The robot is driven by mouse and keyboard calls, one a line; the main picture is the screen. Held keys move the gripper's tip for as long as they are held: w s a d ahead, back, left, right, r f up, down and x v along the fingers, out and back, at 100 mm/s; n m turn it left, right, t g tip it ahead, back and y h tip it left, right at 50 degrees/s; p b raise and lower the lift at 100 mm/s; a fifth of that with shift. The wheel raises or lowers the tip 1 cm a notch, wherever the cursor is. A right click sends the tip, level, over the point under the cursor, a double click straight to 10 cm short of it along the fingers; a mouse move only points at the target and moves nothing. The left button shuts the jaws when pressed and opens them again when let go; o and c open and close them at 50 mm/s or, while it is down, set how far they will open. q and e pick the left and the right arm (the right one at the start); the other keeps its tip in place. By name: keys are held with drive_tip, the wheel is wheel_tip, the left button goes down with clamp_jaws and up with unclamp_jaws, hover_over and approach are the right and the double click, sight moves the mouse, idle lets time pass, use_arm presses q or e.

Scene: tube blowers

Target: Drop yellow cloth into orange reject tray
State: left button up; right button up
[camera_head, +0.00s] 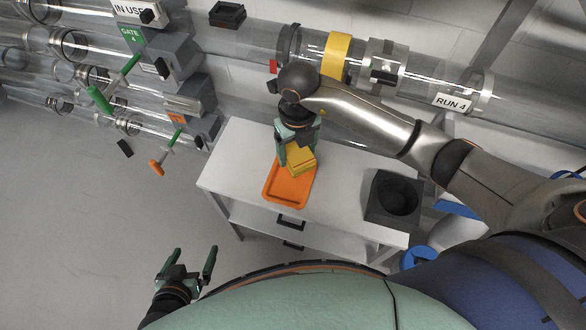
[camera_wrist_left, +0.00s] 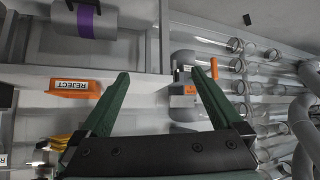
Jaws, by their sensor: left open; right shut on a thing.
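The yellow cloth (camera_head: 300,160), a folded block, is held by my right gripper (camera_head: 294,154) over the back part of the orange reject tray (camera_head: 288,196). I cannot tell whether the cloth touches the tray. The tray's front part is bare.
The tray sits on a white table (camera_head: 235,170) with drawers. A dark box with a round opening (camera_head: 395,198) stands at its right end. Clear tubes run behind, one labelled RUN 4 (camera_head: 453,103). Green and orange valve handles (camera_head: 98,100) stick out at the left. The floor at left is open.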

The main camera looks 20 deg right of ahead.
sight(297, 158)
drive_tip(key=shift+w+d+f+b, duration=0.15)
drive_tip(key=shift+w+f+b, duration=0.05)
drive_tip(key=shift+f+b, duration=0.2)
wheel_tip(297, 158, down, 3)
drive_tip(key=shift+r+b, duration=0.1)
drive_tip(key=shift+b, duration=1)
wheel_tip(297, 158, down, 2)
drive_tip(key=shift+f+b, duration=0.25)
drive_tip(key=shift+b, duration=0.8)
drive_tip(key=o, duration=1.2)
use_arm(q)
drive_tip(key=shift+h, duration=0.3)
drive_tip(key=d+f, duration=0.1)
drive_tip(key=w+d+f, duration=0.1)
drive_tip(key=f, duration=0.1)
drive_tip(key=shift+d+f, duration=0.1)
use_arm(e)
drive_tip(key=shift+o, duration=0.2)
